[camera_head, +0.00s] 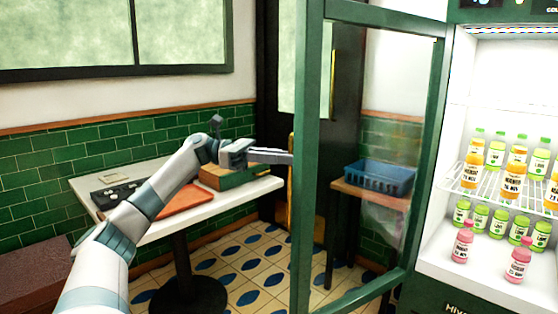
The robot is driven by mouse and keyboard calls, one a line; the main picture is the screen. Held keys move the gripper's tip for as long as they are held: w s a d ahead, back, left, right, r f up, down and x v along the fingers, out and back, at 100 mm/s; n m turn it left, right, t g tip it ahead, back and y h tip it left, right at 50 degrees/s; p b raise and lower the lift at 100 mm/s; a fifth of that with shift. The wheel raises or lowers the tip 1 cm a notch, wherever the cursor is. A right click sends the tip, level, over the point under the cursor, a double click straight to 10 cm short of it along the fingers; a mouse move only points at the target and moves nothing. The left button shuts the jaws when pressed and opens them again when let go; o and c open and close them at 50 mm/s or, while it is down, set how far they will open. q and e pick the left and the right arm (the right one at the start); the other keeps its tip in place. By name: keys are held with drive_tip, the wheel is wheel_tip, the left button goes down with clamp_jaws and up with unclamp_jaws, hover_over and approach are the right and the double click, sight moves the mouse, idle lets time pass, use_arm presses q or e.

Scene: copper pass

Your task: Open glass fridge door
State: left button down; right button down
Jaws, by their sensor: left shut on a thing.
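The glass fridge door (309,120) has a green frame and stands swung open, with its hinge side next to the lit fridge (470,250). A brass-coloured vertical handle (291,185) shows at the door's left edge. My left gripper (288,157) reaches in from the left and is shut on the handle; the exact contact at the fingertips is partly hidden by the door edge. Bottles of orange, green and pink drink (513,180) stand on the fridge shelves. My right gripper is not in view.
A white table (248,196) stands behind my left arm, with an orange tray (187,202), a dark device (117,194) and a wood-and-green box (225,177). Through the door glass, a blue crate (380,176) sits on a wooden table. Tiled floor (245,268) shows left of the door.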

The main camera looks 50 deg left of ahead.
use_arm(q)
drive_tip(key=shift+w+a+r, duration=0.1)
drive_tip(key=shift+w, duration=0.05)
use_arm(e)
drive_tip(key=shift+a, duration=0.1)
